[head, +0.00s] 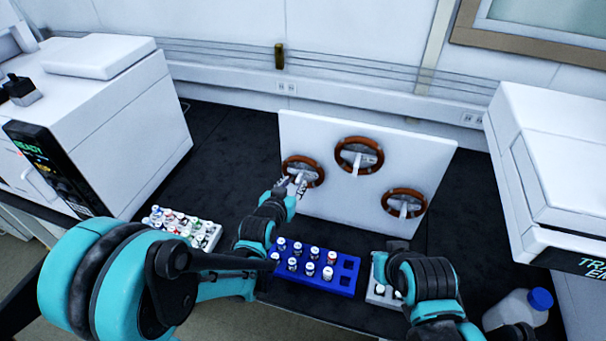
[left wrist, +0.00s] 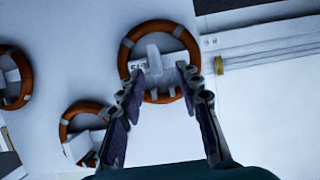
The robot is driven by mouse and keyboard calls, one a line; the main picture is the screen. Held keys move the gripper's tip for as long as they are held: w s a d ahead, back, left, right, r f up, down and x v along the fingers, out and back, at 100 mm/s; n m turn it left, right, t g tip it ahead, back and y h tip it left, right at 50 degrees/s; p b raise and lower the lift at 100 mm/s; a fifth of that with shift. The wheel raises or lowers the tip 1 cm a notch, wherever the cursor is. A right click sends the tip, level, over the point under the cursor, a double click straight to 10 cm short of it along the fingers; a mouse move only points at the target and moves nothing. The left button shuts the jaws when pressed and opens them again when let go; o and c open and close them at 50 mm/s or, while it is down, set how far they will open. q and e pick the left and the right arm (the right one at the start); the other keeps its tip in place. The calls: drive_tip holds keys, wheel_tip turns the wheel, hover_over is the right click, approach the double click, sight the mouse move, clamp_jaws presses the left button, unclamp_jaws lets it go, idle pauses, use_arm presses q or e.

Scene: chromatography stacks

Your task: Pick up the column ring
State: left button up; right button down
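Three brown column rings hang on grey holders on an upright white board. The left ring (head: 320,167) has my left gripper (head: 299,184) right at it; the middle ring (head: 357,139) and the right ring (head: 405,189) are clear of it. In the left wrist view, a ring (left wrist: 125,50) is straight ahead, with its pale holder inside it. The fingers of my left gripper (left wrist: 160,73) are apart, with nothing held between them, and overlap the ring's lower half; contact cannot be told. My right arm is at the lower right of the head view, its fingers not clearly visible.
The white board (head: 430,150) stands on a dark bench. In front are a white vial rack (head: 207,241), a blue vial rack (head: 345,268) and a grey rack (head: 380,301). White instruments flank the bench, and a blue-capped bottle (head: 517,309) is at the lower right.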

sight(298, 180)
use_arm(q)
drive_tip(key=x, duration=0.2)
drive_tip(key=b+x, duration=0.1)
drive_tip(key=x, duration=0.2)
drive_tip(key=shift+s+d+f, duration=0.1)
drive_tip(key=shift+d, duration=0.15)
drive_tip(key=shift+s, duration=0.1)
drive_tip(key=shift+c, duration=0.8)
clamp_jaws()
drive_tip(key=shift+s+a+r, duration=0.15)
drive_tip(key=shift+s+r, duration=0.2)
drive_tip(key=shift+r, duration=0.2)
drive_tip(key=r+p+v, duration=0.1)
drive_tip(key=p+v, duration=0.2)
drive_tip(key=v, duration=0.4)
drive_tip(key=w+r+p+v, duration=0.1)
drive_tip(key=r+p+v, duration=0.1)
drive_tip(key=v, duration=0.6)
drive_tip(key=shift+s+r+p, duration=0.2)
drive_tip(key=shift+p, duration=0.3)
